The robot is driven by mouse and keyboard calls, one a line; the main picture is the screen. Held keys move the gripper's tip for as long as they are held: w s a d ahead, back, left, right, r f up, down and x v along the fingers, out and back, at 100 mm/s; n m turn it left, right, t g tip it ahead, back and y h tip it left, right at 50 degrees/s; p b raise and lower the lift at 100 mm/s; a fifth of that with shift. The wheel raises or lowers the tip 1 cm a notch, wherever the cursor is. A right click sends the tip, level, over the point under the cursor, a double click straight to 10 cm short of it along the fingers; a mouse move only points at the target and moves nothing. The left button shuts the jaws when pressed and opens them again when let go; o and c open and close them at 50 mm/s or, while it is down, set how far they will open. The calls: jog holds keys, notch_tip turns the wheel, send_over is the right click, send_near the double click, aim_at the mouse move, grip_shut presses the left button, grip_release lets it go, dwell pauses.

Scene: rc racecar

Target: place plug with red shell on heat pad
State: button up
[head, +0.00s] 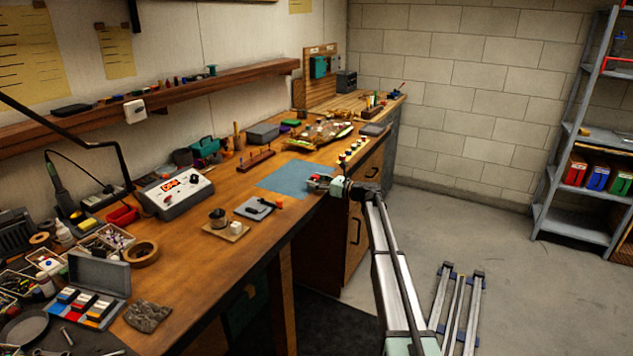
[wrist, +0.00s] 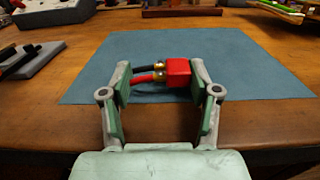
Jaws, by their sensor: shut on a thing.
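The plug with the red shell (wrist: 178,72) is between the fingers of my gripper (wrist: 161,88) in the wrist view. Its red and black leads (wrist: 146,75) run left from gold-coloured ends. My gripper is shut on it above the near part of a blue-grey mat (wrist: 225,60), which looks like the heat pad. The gap between plug and mat is hard to judge. In the head view my gripper (head: 322,184) is at the right edge of the blue mat (head: 282,178), with a bit of red at its fingers.
A small grey plate with a dark item and an orange piece (head: 255,208) lies left of the mat. A wooden rack with pegs (head: 255,161) stands behind it. Small knobs in a row (head: 352,150) stand toward the bench's right edge. Most of the mat is clear.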

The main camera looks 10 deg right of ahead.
jog(key=shift+f, duration=0.6)
jog(key=o, duration=0.9)
jog(key=shift+o, duration=0.2)
jog(key=shift+r, duration=0.1)
